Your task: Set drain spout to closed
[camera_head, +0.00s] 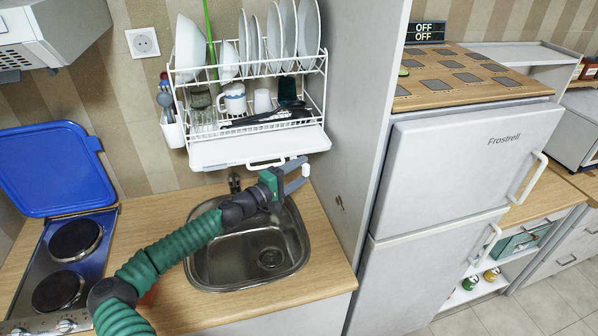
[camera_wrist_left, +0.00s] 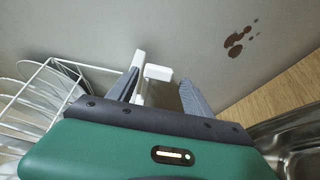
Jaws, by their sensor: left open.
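A white rack (camera_head: 325,95) with a drip tray (camera_head: 235,152) hangs on the wall above the sink. A small white piece, apparently the drain spout (camera_head: 306,170), is by the tray's right end; it also shows in the left wrist view (camera_wrist_left: 158,73). My left gripper (camera_head: 298,173) is open there, just under the tray's right end. In the left wrist view the white piece lies between the two grey fingers (camera_wrist_left: 160,78), with gaps beside it. I cannot tell which setting the spout has. My right gripper is not in view.
A steel sink (camera_head: 285,275) with its tap (camera_head: 234,182) lies below my left arm. A grey side panel (camera_head: 345,130) stands close right of the gripper. Plates and cups fill the rack. A hob (camera_head: 62,255) with a raised blue lid (camera_head: 50,165) is left.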

